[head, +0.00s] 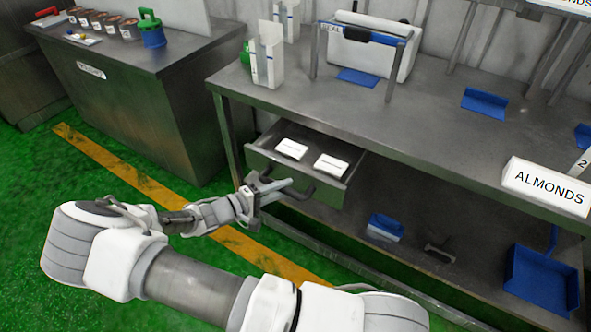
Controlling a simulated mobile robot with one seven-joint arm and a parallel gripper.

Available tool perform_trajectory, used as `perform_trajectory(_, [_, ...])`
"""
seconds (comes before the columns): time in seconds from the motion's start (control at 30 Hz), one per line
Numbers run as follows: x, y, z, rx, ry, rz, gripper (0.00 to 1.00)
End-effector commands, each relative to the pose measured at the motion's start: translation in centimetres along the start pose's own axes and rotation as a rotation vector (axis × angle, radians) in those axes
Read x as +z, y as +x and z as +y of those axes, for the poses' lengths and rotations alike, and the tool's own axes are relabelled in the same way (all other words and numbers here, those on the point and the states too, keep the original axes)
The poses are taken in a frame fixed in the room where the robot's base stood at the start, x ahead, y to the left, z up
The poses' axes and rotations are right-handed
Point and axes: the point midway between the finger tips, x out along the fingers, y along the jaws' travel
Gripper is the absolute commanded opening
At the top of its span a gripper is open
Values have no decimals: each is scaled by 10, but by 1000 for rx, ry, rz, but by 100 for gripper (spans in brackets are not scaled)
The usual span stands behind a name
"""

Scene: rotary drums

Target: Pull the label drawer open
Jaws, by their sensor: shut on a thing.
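The label drawer (337,193) is a grey metal drawer under the left end of the steel workbench. It stands partly pulled out, and its inside shows. Two white label stacks (291,149) with dark stripes lie in it. A dark bar handle (300,190) is on its front. My gripper (284,186) is at the drawer front, its fingers shut on the handle. The fingers hide part of the handle.
The workbench top (430,135) carries a white box under a frame, blue scoops and an ALMONDS sign (545,188). A separate counter (130,85) stands at left. Green floor with a yellow stripe lies between.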

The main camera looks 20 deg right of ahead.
Motion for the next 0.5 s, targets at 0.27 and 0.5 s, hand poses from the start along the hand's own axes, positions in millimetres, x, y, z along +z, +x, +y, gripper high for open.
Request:
perform_trajectory(0.27, [16,-42,-9,-1,0,3,0])
perform_trajectory(0.5, [21,-54,-12,0,1,2,0])
